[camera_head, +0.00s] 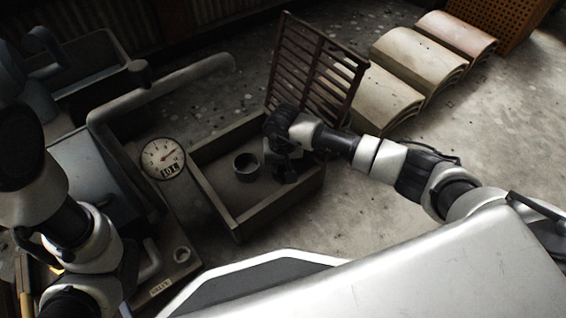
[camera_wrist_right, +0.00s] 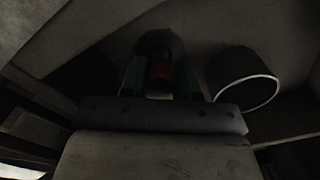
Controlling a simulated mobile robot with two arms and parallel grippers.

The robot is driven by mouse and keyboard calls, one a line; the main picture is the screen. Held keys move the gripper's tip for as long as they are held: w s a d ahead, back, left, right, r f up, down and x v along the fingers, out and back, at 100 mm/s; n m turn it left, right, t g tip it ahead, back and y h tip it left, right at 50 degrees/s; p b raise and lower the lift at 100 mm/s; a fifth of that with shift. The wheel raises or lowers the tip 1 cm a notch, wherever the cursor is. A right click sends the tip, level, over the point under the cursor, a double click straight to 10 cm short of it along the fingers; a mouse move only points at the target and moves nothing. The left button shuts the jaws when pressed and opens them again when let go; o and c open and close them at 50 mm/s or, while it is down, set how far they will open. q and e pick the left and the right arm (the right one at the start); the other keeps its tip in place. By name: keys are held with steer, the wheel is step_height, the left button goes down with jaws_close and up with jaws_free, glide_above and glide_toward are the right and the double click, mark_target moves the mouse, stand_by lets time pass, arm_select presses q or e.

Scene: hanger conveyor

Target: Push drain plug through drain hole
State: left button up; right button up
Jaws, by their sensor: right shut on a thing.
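A shallow open basin (camera_head: 213,200) stands in the middle of the head view. A short round collar with an open top (camera_head: 246,166) stands on its floor; it also shows right of the fingers in the wrist view (camera_wrist_right: 243,92). My right gripper (camera_head: 284,172) reaches down into the basin, right of the collar and apart from it. In the wrist view its green fingers are shut on a small dark and reddish thing, likely the drain plug (camera_wrist_right: 159,72). The plug's lower end and the drain hole cannot be made out. My left arm shows at the left, but its gripper does not.
A round dial gauge (camera_head: 163,158) stands at the basin's left edge, near a thick bent pipe (camera_head: 160,92). A slatted rack (camera_head: 312,70) leans behind the basin. Stacks of curved tiles (camera_head: 418,58) lie at the back right. Open floor (camera_head: 480,125) lies to the right.

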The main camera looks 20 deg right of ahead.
steer(key=shift+f, duration=1.15)
stand_by(1.0)
steer(key=o, duration=0.6)
steer(key=shift+o, duration=0.2)
steer(key=o, duration=0.6)
step_height(320, 180, up, 11)
steer(key=p, duration=0.7)
steer(key=shift+p, duration=0.35)
steer(key=shift+f, duration=0.15)
